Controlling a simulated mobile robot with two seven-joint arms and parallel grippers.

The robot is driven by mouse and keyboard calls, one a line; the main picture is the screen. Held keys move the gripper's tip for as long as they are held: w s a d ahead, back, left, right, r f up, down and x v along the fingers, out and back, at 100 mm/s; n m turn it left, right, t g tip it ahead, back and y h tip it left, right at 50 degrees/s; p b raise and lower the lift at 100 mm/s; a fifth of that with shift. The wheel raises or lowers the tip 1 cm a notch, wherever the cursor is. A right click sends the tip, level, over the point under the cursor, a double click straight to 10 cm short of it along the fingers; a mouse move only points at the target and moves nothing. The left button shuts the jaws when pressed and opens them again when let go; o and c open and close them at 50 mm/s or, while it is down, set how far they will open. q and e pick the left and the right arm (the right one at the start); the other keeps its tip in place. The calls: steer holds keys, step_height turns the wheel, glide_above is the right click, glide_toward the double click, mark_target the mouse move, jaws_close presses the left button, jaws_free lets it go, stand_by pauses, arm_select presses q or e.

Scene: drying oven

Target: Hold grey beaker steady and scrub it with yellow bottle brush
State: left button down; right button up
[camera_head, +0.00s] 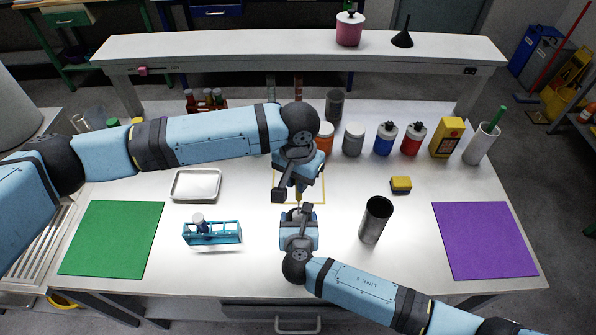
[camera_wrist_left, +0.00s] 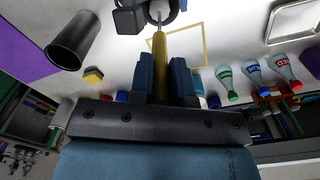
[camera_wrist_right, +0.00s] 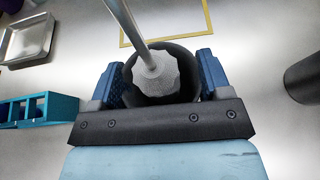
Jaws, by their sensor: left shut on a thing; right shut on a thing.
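My left gripper (camera_head: 297,186) is shut on the yellow handle of the bottle brush (camera_wrist_left: 159,68), which also shows in the head view (camera_head: 298,197). In the right wrist view the brush's thin rod runs down to its pale bristle head (camera_wrist_right: 157,75), which is in the mouth of the grey beaker (camera_wrist_right: 132,82). My right gripper (camera_wrist_right: 160,85) is shut around the beaker, a finger on each side. The left gripper is above the beaker. The beaker is mostly hidden in the head view, and how deep the bristles reach is unclear.
A dark metal cylinder (camera_head: 375,222) stands to the right, with a yellow sponge (camera_head: 401,185) behind it. A blue tube rack (camera_head: 229,240) and metal tray (camera_head: 205,171) are left. Several bottles stand at the back. Green (camera_head: 112,240) and purple (camera_head: 487,242) mats are bare.

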mark_target(297, 200)
arm_select(q)
steer(key=shift+f, duration=1.75)
steer(key=shift+f, duration=0.25)
steer(key=shift+a, duration=0.15)
steer(key=shift+s+d, duration=0.15)
steer(key=shift+d, duration=0.65)
steer(key=shift+a, duration=0.1)
steer(key=shift+a, duration=0.5)
steer(key=shift+a, duration=0.1)
